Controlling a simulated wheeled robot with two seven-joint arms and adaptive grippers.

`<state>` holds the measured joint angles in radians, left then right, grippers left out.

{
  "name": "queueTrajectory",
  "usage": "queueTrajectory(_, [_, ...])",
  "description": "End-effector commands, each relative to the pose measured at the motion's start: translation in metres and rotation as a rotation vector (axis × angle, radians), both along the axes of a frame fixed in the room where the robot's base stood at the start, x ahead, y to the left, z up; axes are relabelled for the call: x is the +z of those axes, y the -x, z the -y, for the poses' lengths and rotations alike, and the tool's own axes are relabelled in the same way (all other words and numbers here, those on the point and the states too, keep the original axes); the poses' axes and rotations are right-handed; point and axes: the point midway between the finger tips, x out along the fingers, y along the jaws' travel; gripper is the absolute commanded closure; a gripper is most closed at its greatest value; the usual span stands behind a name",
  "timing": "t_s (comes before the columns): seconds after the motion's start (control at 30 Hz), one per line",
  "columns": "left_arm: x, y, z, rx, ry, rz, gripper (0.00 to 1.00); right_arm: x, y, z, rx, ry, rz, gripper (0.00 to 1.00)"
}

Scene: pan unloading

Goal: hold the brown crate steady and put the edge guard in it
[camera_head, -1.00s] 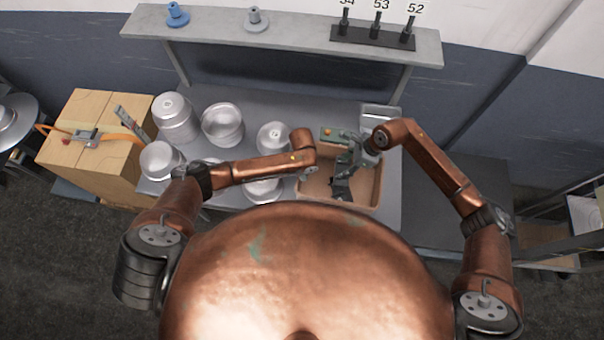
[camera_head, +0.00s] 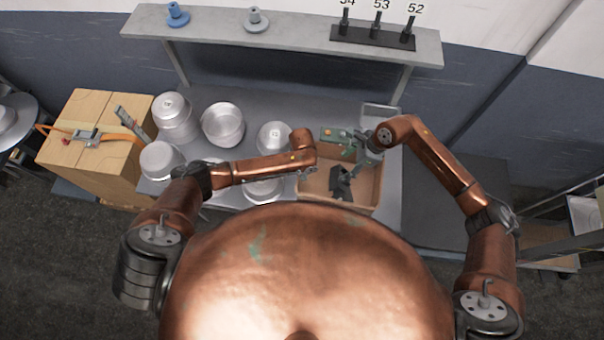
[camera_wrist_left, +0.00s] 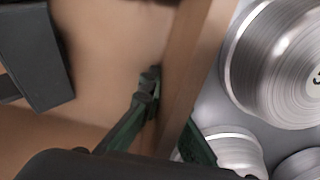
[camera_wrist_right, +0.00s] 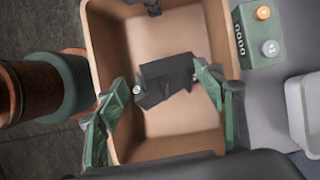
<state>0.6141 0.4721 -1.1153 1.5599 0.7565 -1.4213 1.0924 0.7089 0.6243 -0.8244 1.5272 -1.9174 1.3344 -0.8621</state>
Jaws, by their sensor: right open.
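The brown crate (camera_head: 372,188) stands on the grey table in front of my body. The edge guard (camera_head: 340,182), a dark angular piece, is inside the crate, and in the right wrist view (camera_wrist_right: 162,82) it lies tilted over the crate floor. My right gripper (camera_head: 362,151) is open above the crate's far part. Its fingers are apart on either side of the guard in the wrist view, not visibly touching it. My left gripper (camera_wrist_left: 166,118) has one finger inside and one outside the crate's left wall, shut on it. Part of the guard shows in the left wrist view (camera_wrist_left: 34,50).
Several metal pans (camera_head: 223,125) stand left of the crate. A green control box (camera_head: 335,134) with buttons is just behind it, and a light grey bin (camera_wrist_right: 303,112) stands beyond. A shelf (camera_head: 300,35) runs along the back. A cardboard box (camera_head: 95,165) stands at left.

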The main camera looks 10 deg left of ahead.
Motion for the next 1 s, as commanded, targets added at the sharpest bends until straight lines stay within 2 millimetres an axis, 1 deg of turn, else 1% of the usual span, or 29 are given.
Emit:
queueTrajectory(0.1, [0.001,-0.001,0.000,0.000,0.000,0.001,1.00,0.024,-0.003,0.010,0.000,0.002,0.006,0.37])
queueTrajectory(0.3, [0.001,-0.001,0.000,0.000,0.000,0.001,1.00,0.062,-0.003,0.026,-0.001,0.003,0.004,0.37])
queueTrajectory(0.4, [0.001,-0.001,0.000,0.000,0.000,0.001,1.00,0.077,-0.004,0.032,-0.002,0.001,0.004,0.37])
queueTrajectory(0.5, [0.001,-0.001,0.000,0.000,0.000,0.001,1.00,0.088,-0.004,0.036,-0.001,0.000,0.002,0.37])
queueTrajectory(0.67, [0.001,-0.001,0.000,0.000,0.001,0.001,1.00,0.095,-0.003,0.039,0.000,0.001,0.001,0.37])
queueTrajectory(0.9, [0.001,-0.001,0.001,0.000,0.001,0.001,1.00,0.095,-0.003,0.039,0.000,0.000,0.001,0.37])
queueTrajectory(1.0, [0.001,-0.001,0.001,0.000,0.001,0.001,0.92,0.095,-0.003,0.039,0.000,0.000,0.001,0.37])
